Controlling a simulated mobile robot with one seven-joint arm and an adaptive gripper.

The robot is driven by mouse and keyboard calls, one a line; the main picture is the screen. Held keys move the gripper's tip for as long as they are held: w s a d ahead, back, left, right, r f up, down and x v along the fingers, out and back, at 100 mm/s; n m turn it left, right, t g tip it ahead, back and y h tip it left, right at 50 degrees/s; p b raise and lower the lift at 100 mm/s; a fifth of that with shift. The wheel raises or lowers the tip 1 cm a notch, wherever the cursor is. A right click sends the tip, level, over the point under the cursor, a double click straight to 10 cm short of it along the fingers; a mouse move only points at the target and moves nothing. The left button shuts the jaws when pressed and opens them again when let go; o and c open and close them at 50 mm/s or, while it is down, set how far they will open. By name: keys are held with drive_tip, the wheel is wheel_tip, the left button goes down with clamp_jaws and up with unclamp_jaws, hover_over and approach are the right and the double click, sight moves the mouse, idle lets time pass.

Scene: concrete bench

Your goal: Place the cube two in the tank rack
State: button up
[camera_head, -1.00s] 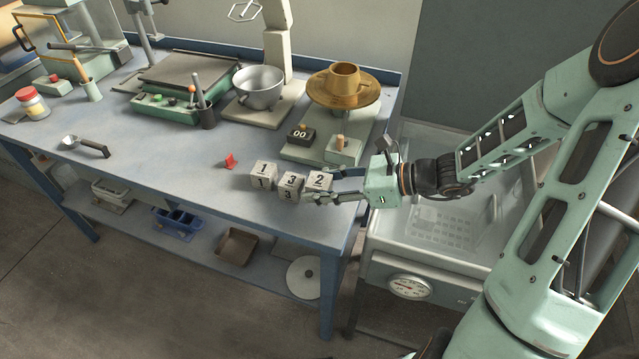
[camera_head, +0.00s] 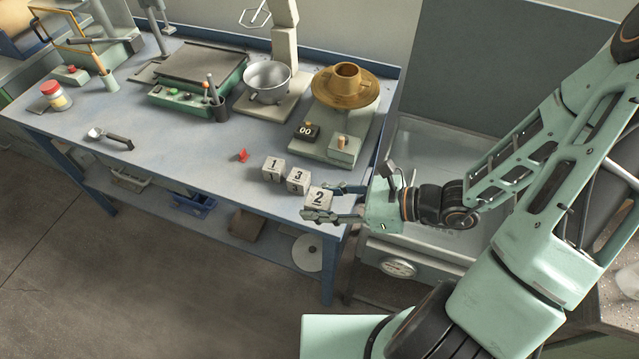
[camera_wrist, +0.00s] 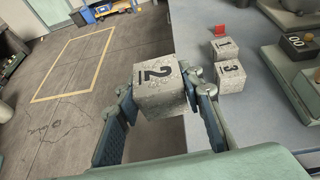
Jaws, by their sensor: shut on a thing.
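The cube two (camera_head: 318,198) is a grey concrete block with a black 2 on its face. My gripper (camera_head: 333,204) is shut on it and holds it at the front right edge of the blue bench. In the wrist view the cube two (camera_wrist: 160,88) sits between both fingers (camera_wrist: 163,100), with floor seen beyond it. The tank (camera_head: 455,160) is a clear, open-topped basin right of the bench, partly hidden behind my arm. Its rack cannot be made out clearly.
Cube one (camera_head: 273,168) and cube three (camera_head: 298,180) stand on the bench (camera_head: 190,150) left of my gripper. A small red piece (camera_head: 242,155) lies beside them. A scale with a brass pan (camera_head: 346,95) stands behind. A round gauge (camera_head: 398,268) is on the tank's front.

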drive_tip(key=shift+s+a+r+p, duration=0.1)
drive_tip(key=shift+s+r+p, duration=0.2)
drive_tip(key=shift+s+p, duration=0.45)
drive_tip(key=shift+s+a+r+p, duration=0.1)
drive_tip(key=shift+s+r+p, duration=0.3)
drive_tip(key=shift+p, duration=0.5)
drive_tip(key=shift+d+f, duration=0.15)
